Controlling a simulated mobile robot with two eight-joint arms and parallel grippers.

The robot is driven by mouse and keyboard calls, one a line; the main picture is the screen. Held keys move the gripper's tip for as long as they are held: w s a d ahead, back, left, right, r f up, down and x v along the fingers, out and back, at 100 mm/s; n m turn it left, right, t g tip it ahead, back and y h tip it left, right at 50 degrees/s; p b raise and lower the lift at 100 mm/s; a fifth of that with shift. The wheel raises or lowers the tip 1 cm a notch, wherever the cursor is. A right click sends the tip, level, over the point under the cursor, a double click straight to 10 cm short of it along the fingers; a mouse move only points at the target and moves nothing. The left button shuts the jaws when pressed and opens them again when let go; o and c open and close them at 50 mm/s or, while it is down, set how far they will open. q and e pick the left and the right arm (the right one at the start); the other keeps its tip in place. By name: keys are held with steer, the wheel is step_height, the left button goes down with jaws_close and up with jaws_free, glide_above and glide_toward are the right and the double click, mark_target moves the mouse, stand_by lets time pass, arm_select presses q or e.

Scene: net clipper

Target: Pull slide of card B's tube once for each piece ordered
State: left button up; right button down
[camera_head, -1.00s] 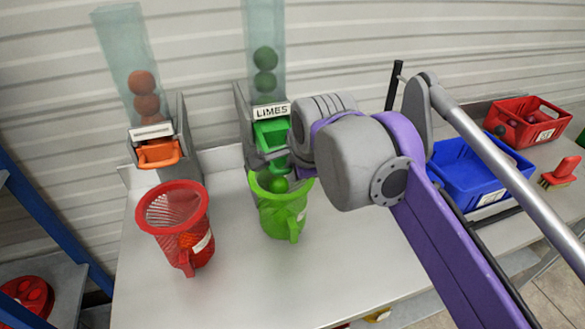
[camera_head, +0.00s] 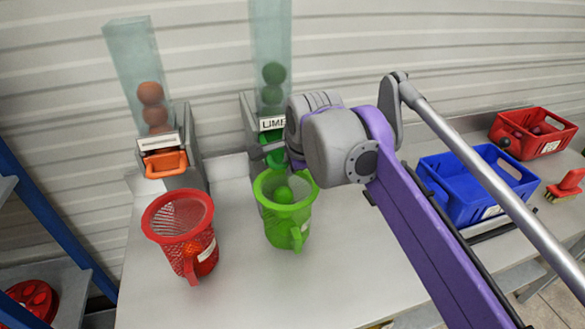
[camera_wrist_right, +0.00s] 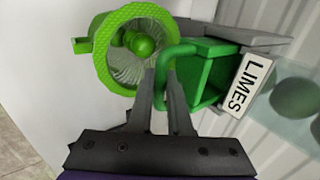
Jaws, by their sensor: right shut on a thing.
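The green slide (camera_head: 274,154) sits under the LIMES label (camera_head: 272,123) at the foot of the right tube (camera_head: 271,35), which holds limes. My right gripper (camera_wrist_right: 163,90) is shut on the green slide's loop handle (camera_wrist_right: 172,53), shown in the right wrist view; in the head view my arm partly hides the slide. A green basket (camera_head: 298,230) stands below it with limes (camera_wrist_right: 143,45) inside. The orange slide (camera_head: 165,163) sits under the left tube (camera_head: 133,60), which holds orange-brown balls; its label is unreadable. No card can be made out. My left gripper is not in view.
A red basket (camera_head: 185,248) stands below the orange slide. A blue crate (camera_head: 470,205) and a red crate (camera_head: 545,145) stand at the right, beside a red brush-like item (camera_head: 567,185). The front middle of the counter (camera_head: 245,290) is clear.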

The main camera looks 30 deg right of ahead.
steer(key=shift+w+d+p, duration=0.15)
steer(key=shift+w+d, duration=0.05)
steer(key=shift+w, duration=0.6)
steer(key=shift+w+d+p, duration=0.15)
steer(key=shift+w+p, duration=0.05)
steer(key=shift+w, duration=0.6)
steer(key=shift+w+d+p, duration=0.15)
steer(key=shift+w+d, duration=0.05)
steer(key=shift+w, duration=0.6)
steer(key=shift+s+r, duration=0.1)
steer(key=c, duration=0.8)
jaws_free()
